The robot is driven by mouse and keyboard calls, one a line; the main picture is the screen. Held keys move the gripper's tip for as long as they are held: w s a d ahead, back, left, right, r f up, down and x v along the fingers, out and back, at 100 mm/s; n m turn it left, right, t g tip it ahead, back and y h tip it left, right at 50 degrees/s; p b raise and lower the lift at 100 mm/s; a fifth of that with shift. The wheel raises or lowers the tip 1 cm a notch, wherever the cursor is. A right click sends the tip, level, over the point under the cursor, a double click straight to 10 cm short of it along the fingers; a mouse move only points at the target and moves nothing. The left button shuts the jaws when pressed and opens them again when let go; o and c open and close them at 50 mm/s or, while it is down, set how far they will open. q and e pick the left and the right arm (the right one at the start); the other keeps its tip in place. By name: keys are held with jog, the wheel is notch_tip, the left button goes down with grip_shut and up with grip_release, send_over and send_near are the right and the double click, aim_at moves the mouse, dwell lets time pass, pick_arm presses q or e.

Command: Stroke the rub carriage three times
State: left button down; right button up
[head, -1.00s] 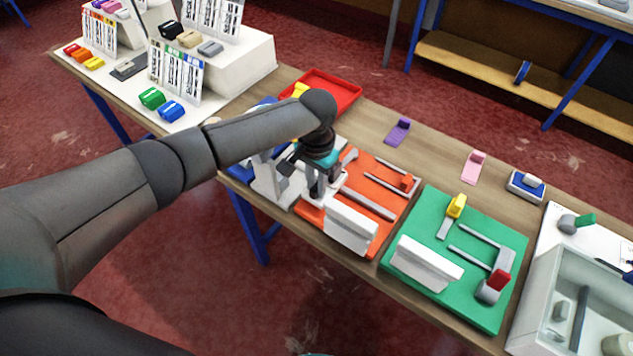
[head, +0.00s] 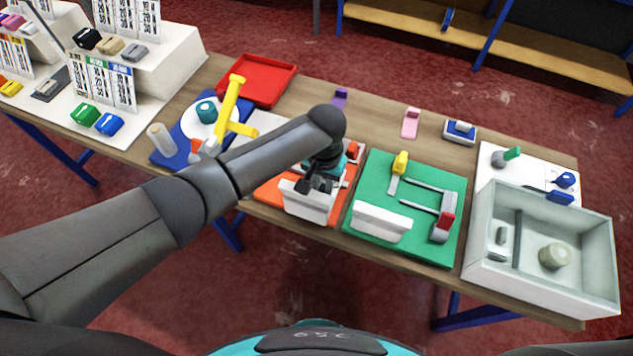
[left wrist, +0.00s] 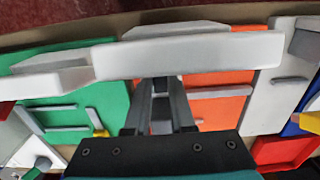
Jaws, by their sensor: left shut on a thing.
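The orange board (head: 268,188) lies on the table with a white upright block (head: 308,203) at its front edge. My left gripper (head: 318,184) is over this board, just behind the block. In the left wrist view the gripper's fingers (left wrist: 160,108) are shut on a small pale part standing between them, probably the rub carriage; it is mostly hidden. The long white block (left wrist: 190,56) crosses ahead of the fingers there. The arm hides much of the orange board in the head view. My right gripper is not in view.
To the right is a green board (head: 385,195) with a white block, grey rails and yellow and red knobs. A grey bin (head: 480,215) stands at the far right. A red tray (head: 262,78) and a blue board (head: 165,150) with a yellow-handled tool are left.

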pick_arm(q)
jog(key=shift+s+d, duration=0.1)
jog(key=shift+d, duration=0.2)
jog(key=c, duration=0.8)
grip_release()
jog(key=shift+o, duration=0.2)
jog(key=shift+r, duration=0.1)
jog(key=shift+r, duration=0.3)
notch_tip(320, 180, up, 14)
jog(key=p, duration=0.2)
jog(key=shift+r, duration=0.25)
